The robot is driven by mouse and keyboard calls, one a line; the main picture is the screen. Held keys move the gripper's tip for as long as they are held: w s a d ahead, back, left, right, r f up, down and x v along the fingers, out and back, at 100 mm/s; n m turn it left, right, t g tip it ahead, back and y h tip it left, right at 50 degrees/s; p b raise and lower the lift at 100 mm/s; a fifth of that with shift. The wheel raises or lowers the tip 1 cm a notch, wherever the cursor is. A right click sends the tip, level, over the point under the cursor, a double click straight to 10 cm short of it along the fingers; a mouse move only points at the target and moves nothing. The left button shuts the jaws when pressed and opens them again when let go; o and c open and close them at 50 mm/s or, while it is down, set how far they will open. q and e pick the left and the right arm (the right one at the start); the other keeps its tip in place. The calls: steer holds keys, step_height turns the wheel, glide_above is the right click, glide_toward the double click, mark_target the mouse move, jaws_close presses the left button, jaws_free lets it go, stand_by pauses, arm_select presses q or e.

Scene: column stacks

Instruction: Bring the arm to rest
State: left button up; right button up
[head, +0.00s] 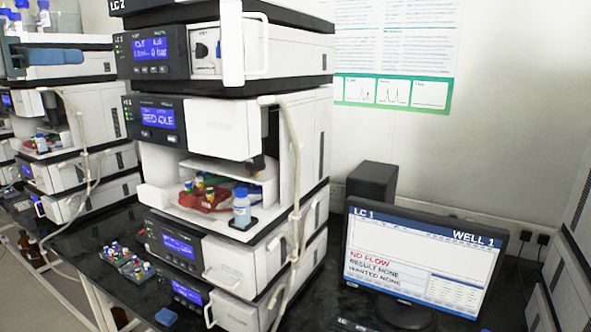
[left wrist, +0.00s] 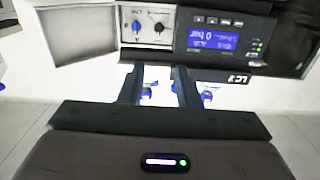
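My left gripper (left wrist: 158,72) shows in the left wrist view, with its two dark fingers apart and nothing held between them. Beyond the fingers is an instrument module with a lit blue display (left wrist: 213,40), an open white door (left wrist: 77,32) and a panel with a black knob. Small blue-capped items (left wrist: 147,91) show behind the fingers, partly hidden. My right gripper is not seen.
In the head view, an instrument stack (head: 210,130) stands on a black bench. A blue-capped bottle (head: 241,208) and a red vial holder (head: 203,197) sit in its open bay. A monitor (head: 420,258) reading "NO FLOW" and a vial rack (head: 128,263) flank it.

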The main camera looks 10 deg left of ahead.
arm_select(q)
steer(key=w+d+f+g, duration=0.1)
steer(key=w+d+f, duration=0.2)
steer(key=w+f, duration=0.4)
steer(key=w+d+f+n+g+y, duration=0.1)
steer(key=d+f+g+y, duration=0.15)
steer(key=f, duration=1.55)
steer(key=w+d+f+g+y, duration=0.15)
steer(key=d+f, duration=0.25)
steer(key=f, duration=1.3)
steer(key=s+d+f+n+g+y, duration=0.1)
steer(key=s+d+f+g, duration=0.1)
steer(key=s+f, duration=0.65)
steer(key=s+d+f+g, duration=0.15)
steer(key=s+f, duration=0.35)
steer(key=f, duration=0.6)
steer(key=s+f+n+g+y, duration=0.1)
steer(key=s+f+g, duration=0.1)
steer(key=s+f, duration=0.5)
steer(key=s+f+n+g+y, duration=0.1)
steer(key=s+f+g, duration=0.1)
steer(key=s, duration=0.9)
step_height(320, 180, down, 33)
steer(key=s+a+g, duration=0.1)
steer(key=a+g, duration=0.1)
steer(key=a, duration=0.1)
steer(key=s+f, duration=1.7)
steer(key=s, duration=0.1)
steer(key=shift+a+g, duration=0.4)
steer(key=shift+g, duration=0.05)
